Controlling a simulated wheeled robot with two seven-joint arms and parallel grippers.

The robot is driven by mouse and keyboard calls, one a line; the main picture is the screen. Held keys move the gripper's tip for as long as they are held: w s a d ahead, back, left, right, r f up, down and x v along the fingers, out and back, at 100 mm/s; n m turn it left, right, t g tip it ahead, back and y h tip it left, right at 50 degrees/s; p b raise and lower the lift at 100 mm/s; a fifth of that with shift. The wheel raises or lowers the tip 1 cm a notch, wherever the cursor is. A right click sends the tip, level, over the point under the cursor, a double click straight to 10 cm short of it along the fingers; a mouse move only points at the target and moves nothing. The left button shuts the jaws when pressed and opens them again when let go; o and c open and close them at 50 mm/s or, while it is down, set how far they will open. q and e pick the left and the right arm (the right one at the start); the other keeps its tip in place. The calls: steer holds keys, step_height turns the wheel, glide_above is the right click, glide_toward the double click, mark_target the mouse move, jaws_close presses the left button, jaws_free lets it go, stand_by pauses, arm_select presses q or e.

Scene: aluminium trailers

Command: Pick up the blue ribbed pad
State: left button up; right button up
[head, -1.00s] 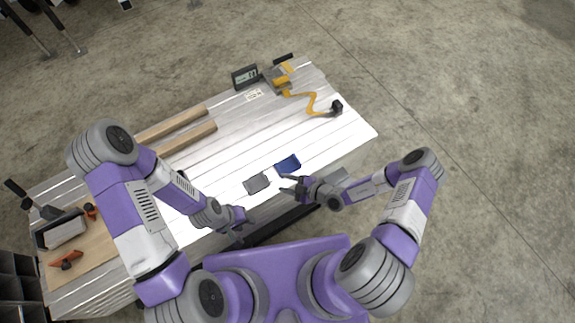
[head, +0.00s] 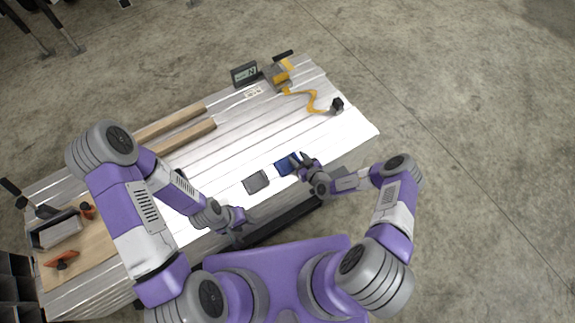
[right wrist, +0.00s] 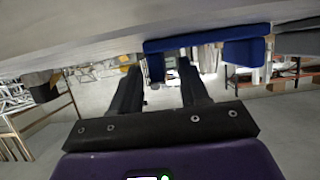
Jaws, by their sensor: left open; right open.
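The blue ribbed pad (head: 284,166) lies on the silver slatted bed near its front edge, partly covered by my right gripper in the head view. My right gripper (head: 301,160) is open, with its fingers at the right end of the pad. In the right wrist view the pad's blue edge (right wrist: 205,38) spans the top, just beyond the two spread fingers (right wrist: 158,80); I cannot tell whether they touch it. My left gripper (head: 238,228) is open and empty by the front edge of the bed.
A dark grey pad (head: 256,181) lies just left of the blue pad. Wooden beams (head: 185,138), a digital display (head: 244,74) and a yellow strap (head: 312,104) lie farther back. Orange-handled tools (head: 62,258) are at the far left. The bed behind the pads is clear.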

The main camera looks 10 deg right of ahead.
jaws_close()
steer(key=shift+r, duration=0.15)
